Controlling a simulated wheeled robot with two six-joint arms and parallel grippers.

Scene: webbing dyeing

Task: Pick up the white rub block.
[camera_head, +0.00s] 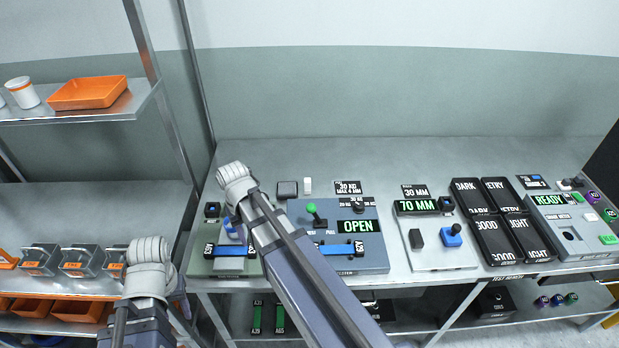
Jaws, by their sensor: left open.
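The white rub block appears to be the small white block (308,185) standing on the steel bench, just right of a dark block (287,190). It is uncovered, and nothing touches it. My left gripper (149,254) is at the lower left, in front of the shelf rack, well away from the white block; it is open, with no object seen in it. My right arm reaches up from the bottom middle, and its pale ribbed end (236,178) is left of the white block and apart from it. Its jaws cannot be made out.
A 70 MM station (432,258) and black labelled trays (490,240) are to the right. The bench behind the blocks is clear. A metal rack post (160,85) rises at left.

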